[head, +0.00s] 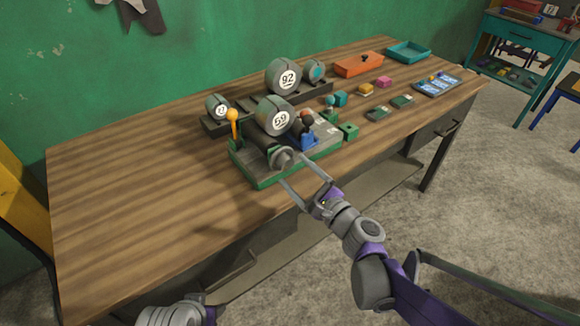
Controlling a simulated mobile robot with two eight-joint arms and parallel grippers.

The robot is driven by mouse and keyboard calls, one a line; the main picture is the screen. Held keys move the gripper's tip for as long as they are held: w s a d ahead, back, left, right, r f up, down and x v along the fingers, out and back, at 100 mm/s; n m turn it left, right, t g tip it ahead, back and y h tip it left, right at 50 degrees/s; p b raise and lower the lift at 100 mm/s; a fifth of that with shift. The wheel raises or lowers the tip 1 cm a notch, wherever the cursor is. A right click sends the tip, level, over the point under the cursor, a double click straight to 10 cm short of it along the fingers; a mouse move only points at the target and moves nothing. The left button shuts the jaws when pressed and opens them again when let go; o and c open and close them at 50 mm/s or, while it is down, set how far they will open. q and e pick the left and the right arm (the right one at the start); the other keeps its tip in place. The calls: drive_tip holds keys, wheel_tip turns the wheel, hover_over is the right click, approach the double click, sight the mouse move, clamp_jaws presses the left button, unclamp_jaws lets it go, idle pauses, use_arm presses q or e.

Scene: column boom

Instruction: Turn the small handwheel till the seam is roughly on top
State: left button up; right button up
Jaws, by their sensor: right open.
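The small grey handwheel (283,157) sits at the near end of a dark cylinder on a green-edged machine base (262,180), by the table's front edge. A seam on it is too small to make out. My right gripper (293,169) is open, its two thin fingers spread just in front of the handwheel, one to the lower left and one to the right. I cannot tell whether either finger touches it. Part of my left arm shows at the bottom edge, but its gripper is out of the picture.
A drum marked 59 (276,116), an orange-knobbed lever (233,124) and a blue part with a black knob (308,137) stand close around the handwheel. Small blocks, an orange tray (358,64) and a teal tray (408,52) lie farther right. The wooden table (120,190) is clear at left.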

sight(287, 166)
drive_tip(key=shift+x, duration=1.55)
clamp_jaws()
drive_tip(key=shift+a+n+p, duration=0.1)
drive_tip(key=shift+n+p, duration=0.2)
drive_tip(key=shift+n, duration=0.7)
drive_tip(key=shift+n+p, duration=0.3)
drive_tip(key=shift+n, duration=1.1)
unclamp_jaws()
drive_tip(key=shift+s, duration=0.1)
